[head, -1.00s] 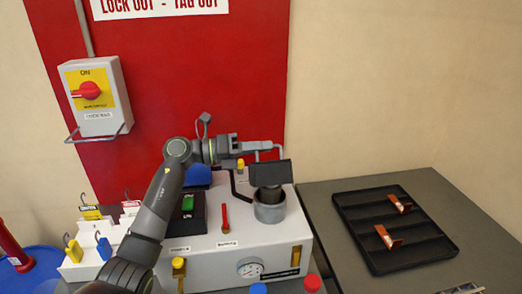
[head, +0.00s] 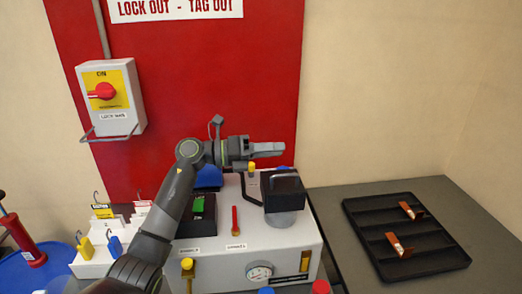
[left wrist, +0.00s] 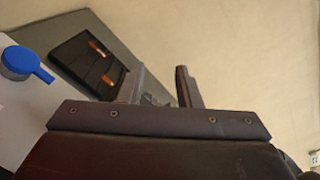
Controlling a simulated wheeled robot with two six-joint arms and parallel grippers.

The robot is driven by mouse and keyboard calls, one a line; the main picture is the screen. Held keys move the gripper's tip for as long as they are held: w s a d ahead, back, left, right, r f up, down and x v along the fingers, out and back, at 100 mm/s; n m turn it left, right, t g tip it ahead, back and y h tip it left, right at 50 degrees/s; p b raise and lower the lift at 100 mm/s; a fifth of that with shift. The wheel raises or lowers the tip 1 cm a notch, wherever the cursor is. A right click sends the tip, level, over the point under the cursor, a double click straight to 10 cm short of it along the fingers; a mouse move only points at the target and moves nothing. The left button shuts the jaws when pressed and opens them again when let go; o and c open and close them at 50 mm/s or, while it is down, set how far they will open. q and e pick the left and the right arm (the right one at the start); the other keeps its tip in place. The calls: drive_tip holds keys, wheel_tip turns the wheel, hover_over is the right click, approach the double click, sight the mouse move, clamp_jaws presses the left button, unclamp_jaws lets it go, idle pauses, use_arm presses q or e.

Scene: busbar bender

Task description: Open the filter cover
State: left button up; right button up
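The black cover (head: 284,202) is a box-like piece with a raised bar on top. It sits over the mouth of a grey cylindrical cup (head: 286,219) on the white machine (head: 225,256) and hides the cup's rim. Whether it is latched I cannot tell. My left gripper (head: 270,148) is above and behind the cover, apart from it, pointing right. In the left wrist view its two fingers (left wrist: 161,88) stand apart with nothing between them. My right gripper is not in view.
A black tray (head: 352,222) with two copper pieces lies on the grey table at right. A red lever (head: 235,221), yellow knob (head: 187,264) and gauge (head: 260,271) are on the machine. A lockout switch (head: 104,91) hangs at left. A blue handle (left wrist: 22,62) shows in the wrist view.

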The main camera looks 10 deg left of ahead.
use_arm(q)
drive_tip(key=b+v, duration=0.5)
drive_tip(key=v, duration=1.2)
drive_tip(key=shift+a, duration=0.15)
